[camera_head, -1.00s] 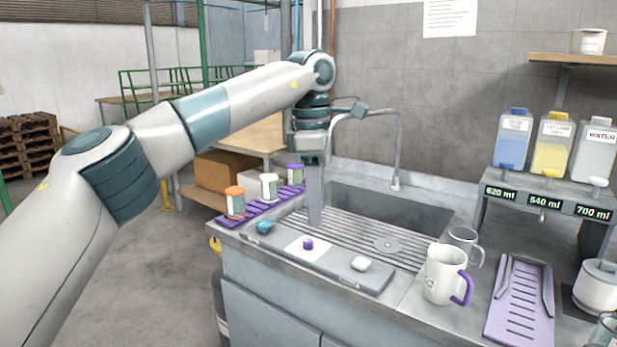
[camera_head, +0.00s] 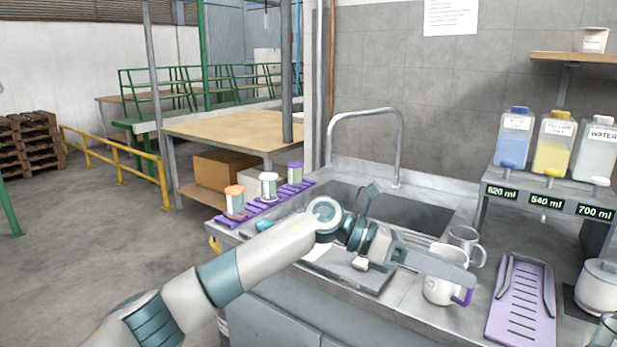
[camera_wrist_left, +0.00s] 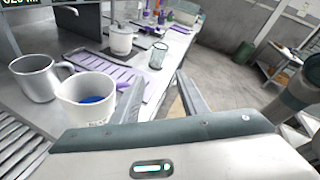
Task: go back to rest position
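My left gripper (camera_head: 468,277) is stretched level toward the right, over the front of the counter. Its fingers pass across the upper part of a white mug with a purple handle (camera_head: 440,291) and hide some of it. In the left wrist view the two fingers (camera_wrist_left: 160,80) are apart with nothing held between them. The white mug (camera_wrist_left: 85,98) there stands just left of the fingers, with blue inside it. I cannot tell whether a finger touches the mug. My right gripper is not in view.
A purple tray (camera_head: 522,300) lies to the right. The sink's tap (camera_head: 400,150) rises behind my arm. Bottles on a dispenser rack (camera_head: 510,180) stand at the right.

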